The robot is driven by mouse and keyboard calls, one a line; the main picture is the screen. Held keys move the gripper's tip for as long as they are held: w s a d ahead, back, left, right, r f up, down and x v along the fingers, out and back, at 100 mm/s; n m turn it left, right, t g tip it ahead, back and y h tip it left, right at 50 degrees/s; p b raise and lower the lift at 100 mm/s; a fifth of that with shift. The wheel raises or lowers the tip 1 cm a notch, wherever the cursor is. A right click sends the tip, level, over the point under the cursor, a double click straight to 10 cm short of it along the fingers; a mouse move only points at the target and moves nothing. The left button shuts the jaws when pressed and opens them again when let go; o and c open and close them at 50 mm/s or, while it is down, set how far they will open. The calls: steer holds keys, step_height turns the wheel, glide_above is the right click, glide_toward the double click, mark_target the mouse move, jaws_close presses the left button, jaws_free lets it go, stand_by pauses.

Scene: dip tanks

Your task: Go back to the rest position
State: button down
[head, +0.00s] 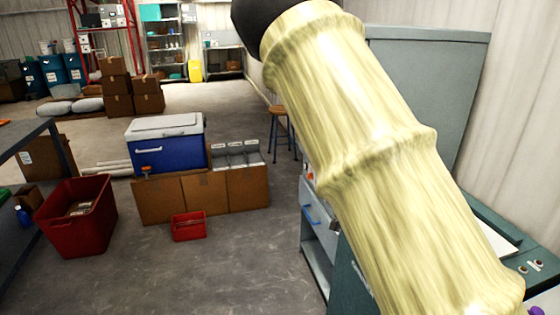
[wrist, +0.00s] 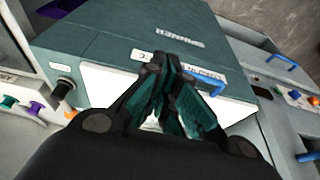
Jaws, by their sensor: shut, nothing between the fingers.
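My gripper (wrist: 165,92) shows in the wrist view, with its fingertips together and nothing held. It is over a dark green machine cabinet (wrist: 130,38) with faint lettering on its top and a small white label near the fingertips. How far the fingertips are from the cabinet I cannot tell. In the head view my pale yellow arm crosses the right half, and the gripper itself is not visible there.
In the wrist view, blue handles (wrist: 281,61) and coloured knobs (wrist: 36,107) line the neighbouring units. In the head view, a blue cooler (head: 166,150), cardboard boxes (head: 160,200) and red bins (head: 78,222) stand left of centre. The grey floor (head: 240,265) between them and the units is clear.

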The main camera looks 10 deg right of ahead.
steer(key=s+a+f+n, duration=0.1)
steer(key=s+f+n, duration=0.2)
steer(key=s+f, duration=0.35)
steer(key=s+a+f+n, duration=0.1)
steer(key=s+f+n, duration=0.15)
steer(key=f, duration=0.65)
steer(key=s+a+f+n+y, duration=0.1)
steer(key=s+a+f+n, duration=0.3)
steer(key=s, duration=0.5)
steer(key=s+a+f+n+y+b, duration=0.1)
steer(key=s+a+f+n, duration=0.2)
steer(key=s+a+f, duration=0.2)
steer(key=s+a+f+n+y, duration=0.1)
steer(key=s+a+f+n, duration=0.3)
steer(key=s+f, duration=0.4)
steer(key=s, duration=0.5)
steer(key=shift+s+a+n+y+b, duration=0.2)
steer(key=shift+a+n+y+b, duration=0.05)
steer(key=shift+n+y+b, duration=0.15)
